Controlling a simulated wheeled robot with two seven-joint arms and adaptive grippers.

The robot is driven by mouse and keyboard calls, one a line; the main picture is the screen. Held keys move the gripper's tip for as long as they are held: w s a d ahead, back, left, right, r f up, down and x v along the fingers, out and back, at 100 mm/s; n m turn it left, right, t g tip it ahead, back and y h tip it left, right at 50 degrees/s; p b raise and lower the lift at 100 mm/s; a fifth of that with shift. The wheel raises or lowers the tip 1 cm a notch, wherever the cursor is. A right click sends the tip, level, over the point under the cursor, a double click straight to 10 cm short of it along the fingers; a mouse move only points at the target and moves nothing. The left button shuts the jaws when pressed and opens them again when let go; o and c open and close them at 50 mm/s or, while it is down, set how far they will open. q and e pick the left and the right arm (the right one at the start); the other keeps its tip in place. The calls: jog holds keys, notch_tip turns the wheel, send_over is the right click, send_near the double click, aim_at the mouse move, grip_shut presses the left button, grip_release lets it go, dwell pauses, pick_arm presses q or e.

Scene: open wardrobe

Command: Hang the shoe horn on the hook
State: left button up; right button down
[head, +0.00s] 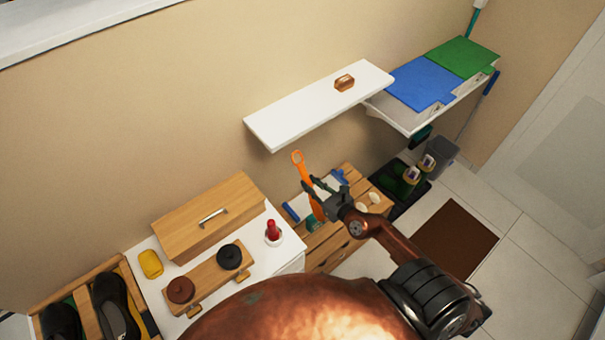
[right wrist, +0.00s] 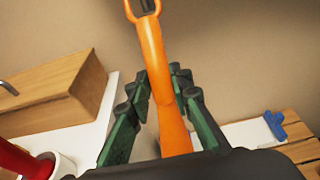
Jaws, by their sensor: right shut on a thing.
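The orange shoe horn (head: 297,158) is upright, with its looped end at the top. My right gripper (head: 320,196) is shut on it below the loop, in front of the wall and below the white shelf. In the right wrist view the shoe horn (right wrist: 154,60) rises between the green-padded fingers (right wrist: 160,115), with its loop cut by the top edge. Its lower end is partly hidden by the gripper. I cannot make out a hook in either view. My left gripper is not in view.
A white wall shelf (head: 290,115) holds a small brown object (head: 344,82). Blue (head: 420,82) and green (head: 464,56) panels lie to its right. Below stand a wooden box (head: 208,215), a red-topped item (head: 272,230) and a wooden slatted unit (head: 335,245). The wall between shelf and box is clear.

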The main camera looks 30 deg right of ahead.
aim_at(301, 174)
jog(key=shift+w+a, duration=0.1)
jog(key=shift+w+r, duration=0.1)
jog(key=shift+w, duration=0.3)
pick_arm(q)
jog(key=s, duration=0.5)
pick_arm(e)
jog(key=shift+w, duration=0.95)
jog(key=shift+w+a, duration=0.1)
jog(key=shift+w, duration=0.3)
jog(key=shift+x, duration=1)
pick_arm(q)
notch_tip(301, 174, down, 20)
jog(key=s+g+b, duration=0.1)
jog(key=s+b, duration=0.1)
jog(key=b, duration=1.8)
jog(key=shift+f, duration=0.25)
pick_arm(e)
jog(key=w+f+t, duration=0.3)
jog(key=w+f, duration=0.2)
jog(key=w, duration=0.3)
jog(key=shift+a+f+t, duration=0.3)
jog(key=shift+f, duration=0.05)
